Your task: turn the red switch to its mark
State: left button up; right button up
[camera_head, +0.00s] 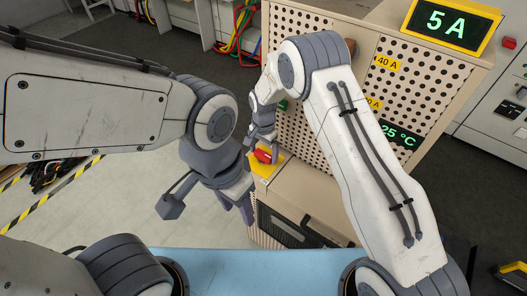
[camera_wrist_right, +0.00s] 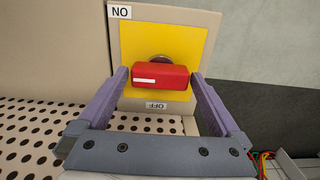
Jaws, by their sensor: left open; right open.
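The red switch (camera_wrist_right: 165,76) is a bar-shaped handle on a yellow plate (camera_wrist_right: 201,42), with a white line on its left half. In the right wrist view the handle lies nearly level. An upside-down ON label (camera_wrist_right: 120,12) is at the plate's upper left and an upside-down OFF label (camera_wrist_right: 157,106) below the handle. My right gripper (camera_wrist_right: 159,78) is open, its fingers at either end of the handle; I cannot tell whether they touch. In the head view the switch (camera_head: 264,156) is just below my right gripper (camera_head: 262,142). My left gripper (camera_head: 243,208) is open and empty, lower down.
A beige perforated cabinet (camera_head: 300,22) stands behind the switch, with a 5 A display (camera_head: 447,22) and a 25 °C display (camera_head: 400,134). Cables (camera_head: 238,30) hang at the back.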

jog(key=shift+c, duration=0.3)
jog(key=c, duration=1)
jog(key=shift+n, duration=0.3)
jog(key=n+b, duration=0.1)
jog(key=n, duration=0.2)
jog(key=n+b, duration=0.1)
jog(key=n, duration=0.8)
jog(key=shift+r+n+b, duration=0.1)
jog(key=shift+n+b, duration=0.35)
jog(key=shift+n, duration=2.05)
